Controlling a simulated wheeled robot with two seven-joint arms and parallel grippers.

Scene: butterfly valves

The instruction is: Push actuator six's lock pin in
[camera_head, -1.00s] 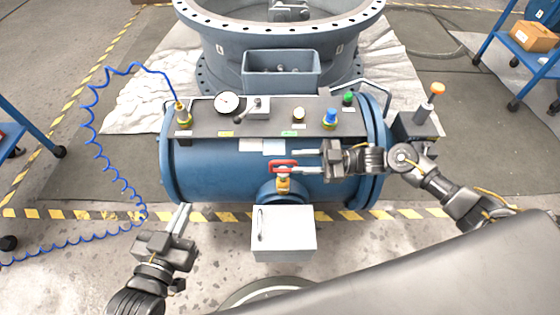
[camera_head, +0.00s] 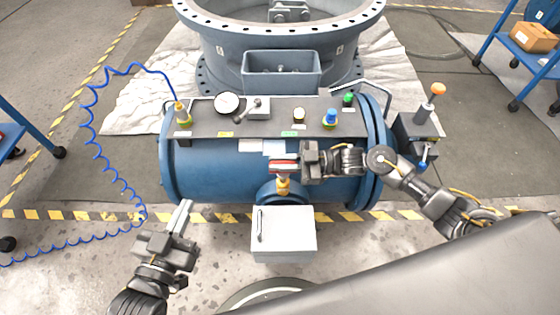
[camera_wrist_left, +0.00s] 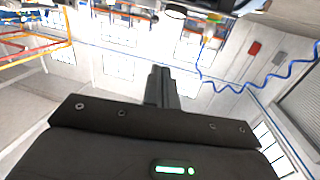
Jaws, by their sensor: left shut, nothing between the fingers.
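The blue actuator cylinder (camera_head: 215,172) lies across the middle in the head view. I cannot tell which part is its lock pin. A red handle (camera_head: 285,166) sits on a brass valve (camera_head: 283,186) at its front. My right gripper (camera_head: 285,162) reaches it from the right, its fingers at the handle; their gap and any grip are unclear. My left gripper (camera_head: 184,215) is shut and empty, in front of the cylinder's left end. Its closed fingers show in the left wrist view (camera_wrist_left: 161,88). At the right end stand an orange-capped post (camera_head: 436,90) and a small blue-handled part (camera_head: 423,160).
A top plate (camera_head: 205,125) carries a gauge (camera_head: 227,103), a blue knob (camera_head: 330,118) and a green knob (camera_head: 348,98). A white box (camera_head: 284,235) hangs in front. A coiled blue hose (camera_head: 92,125) runs on the left. A large flanged ring (camera_head: 280,40) stands behind.

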